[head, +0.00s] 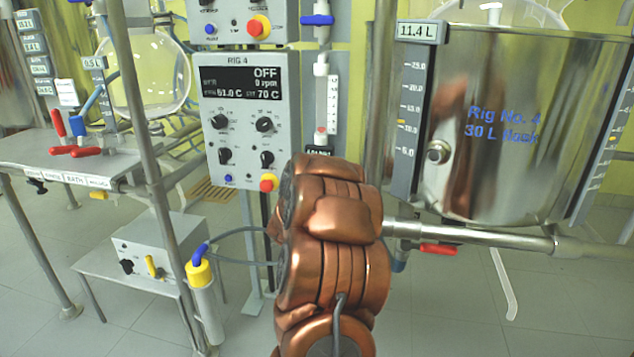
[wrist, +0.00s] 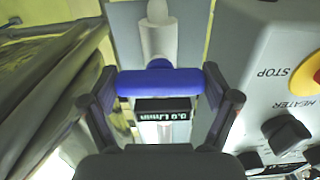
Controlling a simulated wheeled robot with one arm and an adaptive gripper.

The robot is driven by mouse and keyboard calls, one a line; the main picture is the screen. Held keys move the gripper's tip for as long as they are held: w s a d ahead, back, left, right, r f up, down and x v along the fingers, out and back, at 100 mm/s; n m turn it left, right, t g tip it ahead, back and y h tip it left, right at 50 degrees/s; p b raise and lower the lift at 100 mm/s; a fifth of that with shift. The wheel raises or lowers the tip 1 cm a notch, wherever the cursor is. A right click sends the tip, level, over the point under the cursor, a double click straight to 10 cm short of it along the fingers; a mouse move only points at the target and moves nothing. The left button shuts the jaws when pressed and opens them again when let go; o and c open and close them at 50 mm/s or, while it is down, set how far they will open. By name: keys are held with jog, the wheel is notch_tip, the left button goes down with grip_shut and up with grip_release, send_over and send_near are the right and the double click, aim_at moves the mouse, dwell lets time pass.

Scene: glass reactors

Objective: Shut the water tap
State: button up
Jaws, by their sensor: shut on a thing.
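The water tap's blue handle (wrist: 160,82) lies crosswise in the wrist view, on a pale fitting beside the flow meter display (wrist: 163,110), which reads 0.0 L/min upside down. My gripper (wrist: 160,90) has one dark finger at each end of the handle and is shut on it. In the head view my copper-coloured arm covers the gripper and this handle. The flow meter (head: 322,105) shows just above the arm there, with its display at its lower end.
The Rig 4 control box (head: 243,120) stands close left of the flow meter, with knobs and a red stop button. Another blue handle (head: 317,20) sits above the meter. A steel vessel (head: 500,120) is on the right. A metal post (head: 140,130) and bench (head: 60,160) stand left.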

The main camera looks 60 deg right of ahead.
jog(key=o, duration=0.9)
jog(key=shift+a, duration=0.15)
jog(key=v, duration=0.7)
jog(key=shift+s+a, duration=0.1)
jog(key=shift+s, duration=0.05)
